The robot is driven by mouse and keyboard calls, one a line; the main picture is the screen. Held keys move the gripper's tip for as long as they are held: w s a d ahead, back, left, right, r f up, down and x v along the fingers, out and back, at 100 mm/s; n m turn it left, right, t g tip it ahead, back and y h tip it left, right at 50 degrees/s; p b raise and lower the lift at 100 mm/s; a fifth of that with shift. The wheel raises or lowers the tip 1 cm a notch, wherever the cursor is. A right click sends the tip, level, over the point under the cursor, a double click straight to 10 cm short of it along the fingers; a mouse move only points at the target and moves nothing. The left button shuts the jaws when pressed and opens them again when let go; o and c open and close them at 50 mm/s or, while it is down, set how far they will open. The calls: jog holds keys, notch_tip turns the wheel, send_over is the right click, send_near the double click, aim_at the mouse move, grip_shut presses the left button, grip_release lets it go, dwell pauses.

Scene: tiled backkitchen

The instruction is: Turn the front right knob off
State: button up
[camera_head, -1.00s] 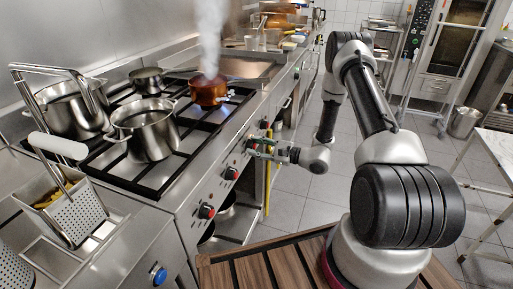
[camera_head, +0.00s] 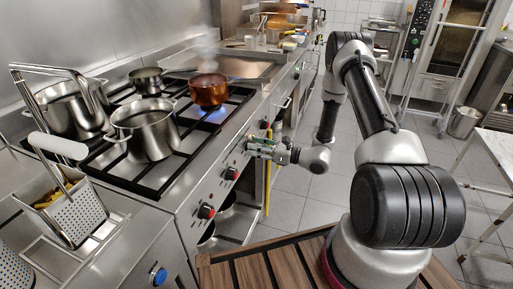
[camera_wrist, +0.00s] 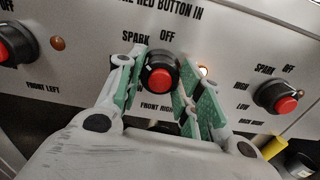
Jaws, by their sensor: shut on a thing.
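The front right knob (camera_wrist: 159,77), black with a red button, sits on the steel panel between "SPARK", "OFF" and "FRONT RIGHT" lettering in the wrist view. My gripper (camera_wrist: 160,82) has its green-padded fingers on either side of the knob, shut on it; the right finger partly covers the lettering. Which setting the knob points to cannot be told. In the head view my gripper (camera_head: 256,149) is against the stove front and hides the knob. A blue flame (camera_head: 216,115) shows on the stove near the copper pot (camera_head: 208,90).
The front left knob (camera_wrist: 14,42) and back right knob (camera_wrist: 279,98) flank the gripped one. A bright indicator light (camera_wrist: 203,71) is just right of it. A steel pot (camera_head: 146,130) stands on the stove. A yellow pipe (camera_head: 267,185) runs below my gripper.

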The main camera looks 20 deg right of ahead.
jog(key=m, duration=1)
jog(key=shift+m, duration=0.3)
dwell(0.4)
jog(key=o, duration=1)
jog(key=shift+o, duration=0.2)
jog(key=v, duration=1.2)
